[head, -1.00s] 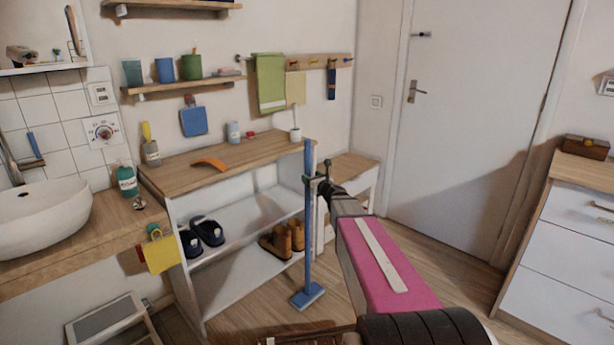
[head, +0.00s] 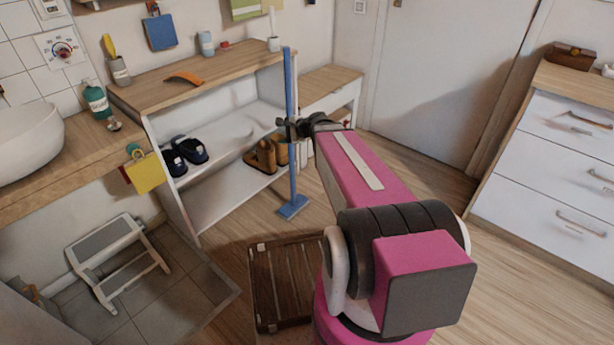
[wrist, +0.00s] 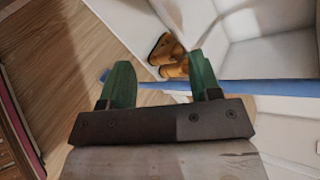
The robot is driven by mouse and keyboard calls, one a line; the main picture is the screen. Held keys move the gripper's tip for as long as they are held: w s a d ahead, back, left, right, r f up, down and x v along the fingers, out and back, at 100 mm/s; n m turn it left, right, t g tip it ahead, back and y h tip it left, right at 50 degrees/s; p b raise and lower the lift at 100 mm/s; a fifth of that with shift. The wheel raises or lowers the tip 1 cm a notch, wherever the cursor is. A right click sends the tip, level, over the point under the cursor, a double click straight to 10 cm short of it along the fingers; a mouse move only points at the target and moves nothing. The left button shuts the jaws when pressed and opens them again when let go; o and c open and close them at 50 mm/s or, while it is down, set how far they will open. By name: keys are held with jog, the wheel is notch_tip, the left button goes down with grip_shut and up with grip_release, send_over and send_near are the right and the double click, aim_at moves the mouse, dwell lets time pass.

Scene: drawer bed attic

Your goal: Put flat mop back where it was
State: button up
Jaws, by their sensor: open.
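The blue flat mop (head: 291,170) stands upright on the wood floor in front of the shelf unit's right end, its flat blue head (head: 293,207) down. My gripper (head: 290,128) is at about the middle of its handle. In the wrist view my green fingers (wrist: 163,82) are spread apart, and the blue handle (wrist: 270,87) runs crosswise by their tips. I cannot tell whether they touch it.
The shelf unit (head: 222,201) behind the mop holds dark slippers (head: 188,150) and brown boots (head: 262,155). A slatted wooden mat (head: 290,283) lies in front. A step stool (head: 113,257) stands left. A white drawer cabinet (head: 540,170) is right. Floor near the door is clear.

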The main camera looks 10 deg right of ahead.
jog(key=s+d+f+n+g+h, duration=0.2)
jog(key=s+f+n+g+h, duration=0.2)
jog(key=s+n, duration=0.3)
jog(key=s+d+f+n+g+h, duration=0.3)
jog(key=s+f+n+g+h, duration=0.1)
jog(key=s+n, duration=0.4)
jog(key=shift+s+d+f+h, duration=0.3)
jog(key=shift+s+f+h, duration=0.2)
jog(key=shift+s+f, duration=0.2)
